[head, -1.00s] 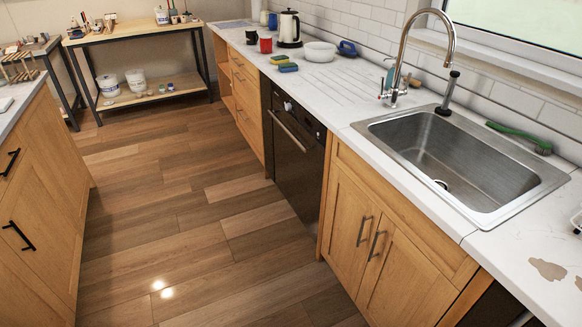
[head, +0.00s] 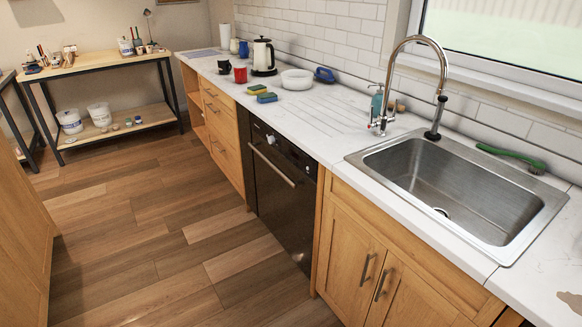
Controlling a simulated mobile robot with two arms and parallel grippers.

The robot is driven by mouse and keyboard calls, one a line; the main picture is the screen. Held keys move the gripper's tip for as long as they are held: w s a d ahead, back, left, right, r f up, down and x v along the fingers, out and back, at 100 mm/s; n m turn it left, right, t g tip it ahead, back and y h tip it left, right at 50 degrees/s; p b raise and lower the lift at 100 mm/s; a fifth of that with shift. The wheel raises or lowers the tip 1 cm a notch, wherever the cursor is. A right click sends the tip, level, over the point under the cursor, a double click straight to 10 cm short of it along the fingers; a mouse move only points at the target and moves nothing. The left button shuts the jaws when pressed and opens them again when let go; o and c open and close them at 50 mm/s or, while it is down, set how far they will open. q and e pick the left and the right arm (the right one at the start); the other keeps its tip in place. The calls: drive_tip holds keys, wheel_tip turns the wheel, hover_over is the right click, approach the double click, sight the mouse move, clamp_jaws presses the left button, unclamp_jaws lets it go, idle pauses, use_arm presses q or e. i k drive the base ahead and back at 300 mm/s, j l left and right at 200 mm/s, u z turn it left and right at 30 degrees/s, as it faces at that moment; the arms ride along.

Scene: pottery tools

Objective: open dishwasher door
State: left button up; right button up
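The black dishwasher (head: 281,200) is built in under the counter, left of the sink cabinet. Its door looks shut, flush with the cabinet fronts. A long silver bar handle (head: 272,165) runs across the upper part of the door. A control strip with small knobs (head: 284,143) sits above the handle. Neither of my grippers shows in the head view.
The wooden floor (head: 170,255) in front of the dishwasher is clear. A wooden cabinet (head: 22,225) stands at the left edge. A steel sink (head: 460,185) is set in the white counter (head: 330,130). Sponges (head: 262,95), mugs and a kettle (head: 263,55) stand farther back.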

sight(286, 192)
drive_tip(key=i+j+z, duration=0.15)
drive_tip(key=z, duration=0.2)
drive_tip(key=i+j+z, duration=0.15)
drive_tip(key=z, duration=0.2)
drive_tip(key=i+j+z, duration=0.1)
drive_tip(key=z, duration=0.25)
drive_tip(key=i+j+z, duration=0.2)
drive_tip(key=j, duration=0.5)
drive_tip(key=i+j+z, duration=0.2)
drive_tip(key=j, duration=0.5)
drive_tip(key=j+z, duration=0.15)
drive_tip(key=j, duration=0.55)
drive_tip(key=i+j+z, duration=0.2)
drive_tip(key=j, duration=0.6)
drive_tip(key=k+l, duration=0.05)
drive_tip(key=k, duration=0.05)
